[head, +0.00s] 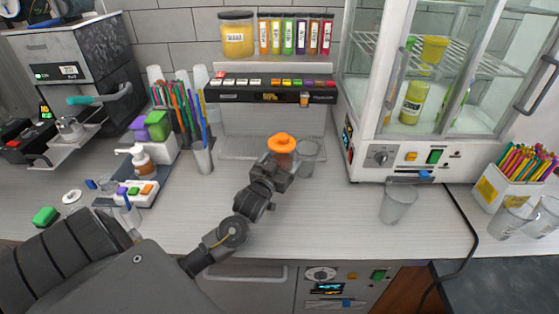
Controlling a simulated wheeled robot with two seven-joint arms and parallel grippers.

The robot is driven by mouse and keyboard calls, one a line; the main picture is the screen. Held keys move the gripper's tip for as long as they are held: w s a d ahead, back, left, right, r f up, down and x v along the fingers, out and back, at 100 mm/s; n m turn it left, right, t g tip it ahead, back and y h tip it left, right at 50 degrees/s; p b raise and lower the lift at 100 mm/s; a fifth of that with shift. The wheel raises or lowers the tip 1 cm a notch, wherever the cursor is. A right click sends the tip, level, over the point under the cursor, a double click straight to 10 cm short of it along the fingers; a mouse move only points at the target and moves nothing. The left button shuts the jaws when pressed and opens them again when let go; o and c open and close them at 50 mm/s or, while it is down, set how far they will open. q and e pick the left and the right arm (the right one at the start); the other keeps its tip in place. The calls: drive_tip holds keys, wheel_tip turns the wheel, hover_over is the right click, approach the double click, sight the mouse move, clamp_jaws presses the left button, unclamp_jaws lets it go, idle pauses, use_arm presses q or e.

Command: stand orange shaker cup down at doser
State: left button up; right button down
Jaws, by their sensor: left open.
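The orange shaker cup (281,144) has an orange lid and a darker, see-through lower body. It stands upright at the front of the doser (270,104), near its drip tray (240,153). My left gripper (275,168) is at the cup's lower body from the near side. Its fingers are largely hidden by the wrist, and it is open around or just beside the cup; I cannot tell which. A clear cup (307,158) stands right beside the shaker. My right gripper is not in view.
A glass-door cabinet (420,159) stands at right, with a clear cup (397,203) before it. A straw holder (202,157) and a pump bottle (142,161) stand left. A black cable (468,225) crosses the right counter.

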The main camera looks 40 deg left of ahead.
use_arm(q)
drive_tip(key=shift+s+d+f+b, duration=0.3)
drive_tip(key=shift+s+f+b, duration=0.3)
drive_tip(key=shift+s+f, duration=0.1)
drive_tip(key=v, duration=0.3)
drive_tip(key=r+b+v, duration=0.1)
drive_tip(key=v, duration=0.2)
drive_tip(key=shift+a+r, duration=0.1)
drive_tip(key=shift+r, duration=0.15)
